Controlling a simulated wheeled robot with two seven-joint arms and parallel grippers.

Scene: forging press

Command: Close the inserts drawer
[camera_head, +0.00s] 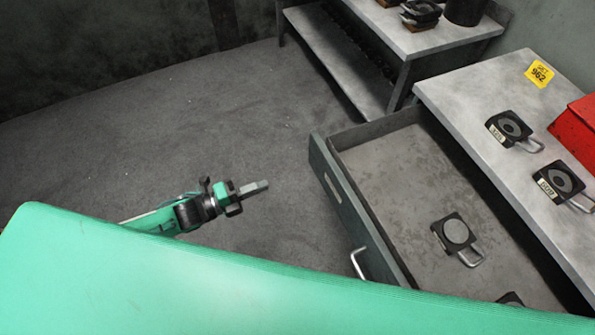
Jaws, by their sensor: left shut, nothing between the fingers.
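The inserts drawer (343,206) is pulled out from under the grey worktop on the right. A metal handle (357,263) sits on its front panel, low in the view. Inside the drawer lies a dark insert (455,232) with a round grey face and a metal loop handle. Part of another insert (511,299) shows at the bottom edge. My left gripper (262,186) is shut and empty, to the left of the drawer front and apart from it. My right gripper is not in view.
The worktop (463,92) above the drawer holds two inserts (509,129), a yellow tag (540,73) and a red box (577,130). A bench with a lower shelf (335,62) stands behind. The floor (190,115) left of the drawer is clear.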

